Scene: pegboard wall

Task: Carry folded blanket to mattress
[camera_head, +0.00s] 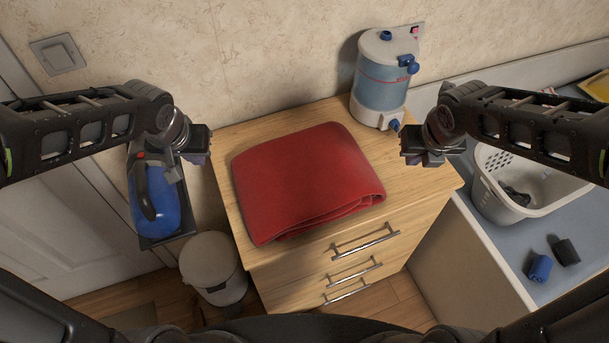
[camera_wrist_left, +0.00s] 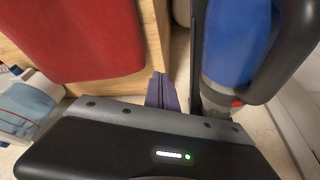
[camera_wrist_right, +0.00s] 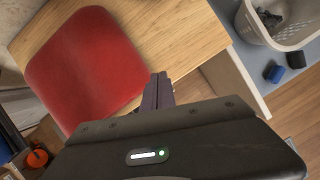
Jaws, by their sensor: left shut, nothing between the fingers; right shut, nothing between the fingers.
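A red folded blanket (camera_head: 305,180) lies flat on top of a wooden chest of drawers (camera_head: 425,192). It also shows in the left wrist view (camera_wrist_left: 75,40) and in the right wrist view (camera_wrist_right: 85,65). My left gripper (camera_head: 200,158) is shut and empty, just left of the blanket and apart from it; its fingers show in the left wrist view (camera_wrist_left: 162,92). My right gripper (camera_head: 408,158) is shut and empty, right of the blanket and apart from it; its fingers show in the right wrist view (camera_wrist_right: 157,92). No mattress is in view.
A blue water dispenser (camera_head: 383,80) stands at the chest's back right corner. A white bin (camera_head: 212,265) stands left of the chest. A laundry basket (camera_head: 540,205) sits on the blue surface (camera_head: 510,255) at right.

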